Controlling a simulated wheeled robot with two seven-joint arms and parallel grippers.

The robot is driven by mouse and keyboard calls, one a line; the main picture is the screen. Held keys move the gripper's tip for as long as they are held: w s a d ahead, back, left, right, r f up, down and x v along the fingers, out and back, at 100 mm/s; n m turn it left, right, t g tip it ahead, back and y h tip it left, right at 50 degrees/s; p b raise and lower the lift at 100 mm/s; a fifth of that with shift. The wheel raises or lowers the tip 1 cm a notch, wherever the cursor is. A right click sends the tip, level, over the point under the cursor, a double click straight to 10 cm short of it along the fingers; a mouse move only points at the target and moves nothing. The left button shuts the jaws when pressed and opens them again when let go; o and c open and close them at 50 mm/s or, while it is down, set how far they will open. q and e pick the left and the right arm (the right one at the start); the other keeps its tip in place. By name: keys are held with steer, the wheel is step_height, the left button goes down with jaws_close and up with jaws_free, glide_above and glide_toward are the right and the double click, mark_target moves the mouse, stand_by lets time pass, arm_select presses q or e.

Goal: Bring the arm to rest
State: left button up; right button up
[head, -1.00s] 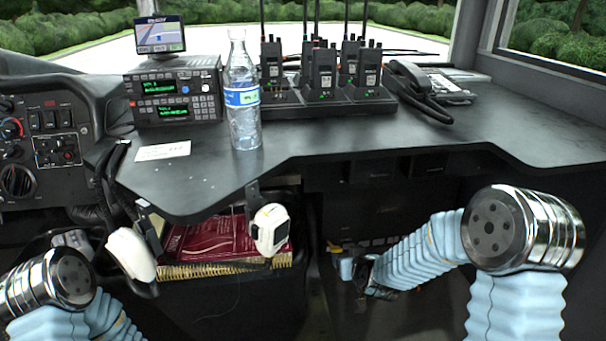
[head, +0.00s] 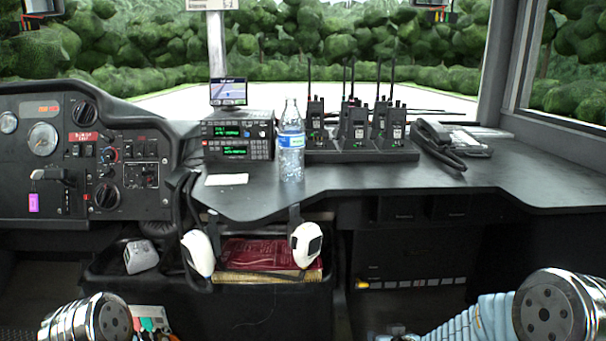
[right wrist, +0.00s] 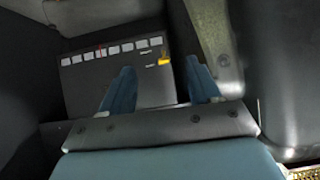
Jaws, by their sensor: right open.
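My right gripper (right wrist: 160,66) is open in the right wrist view, its two blue-grey fingers apart with nothing between them. It points toward a dark panel (right wrist: 147,90) with a row of white labels and a yellow tab; I cannot tell the distance. In the head view my right arm (head: 480,325) enters at the bottom right, and its gripper end is mostly cut off by the lower edge. My left arm (head: 88,322) shows only a chrome joint at the bottom left; its gripper is not in view.
A dark desk (head: 480,190) holds a water bottle (head: 291,150), a radio unit (head: 238,137), charging handheld radios (head: 357,135) and a phone (head: 437,145). Two white handheld devices (head: 198,252) (head: 306,245) hang by the desk front. A shelf below holds a red book (head: 262,252).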

steer(key=s+a+f+m+g+y+p, duration=0.1)
steer(key=s+a+f+g+p, duration=0.2)
steer(key=s+f, duration=0.8)
steer(key=shift+s+a+f+g+y, duration=0.2)
steer(key=shift+s+a+g+y, duration=0.2)
steer(key=shift+s+a+g, duration=0.55)
steer(key=s+a+f+g, duration=0.1)
steer(key=s, duration=0.3)
steer(key=s+a+f+g+y+p, duration=0.1)
steer(key=s+f+g, duration=0.1)
steer(key=s, duration=0.3)
steer(key=s+a+f+m+g+p, duration=0.1)
steer(key=s+a+g, duration=0.1)
steer(key=s, duration=0.3)
steer(key=shift+s+f+y, duration=0.1)
steer(key=shift+f+y, duration=0.05)
steer(key=shift+y, duration=0.25)
steer(key=shift+c, duration=0.3)
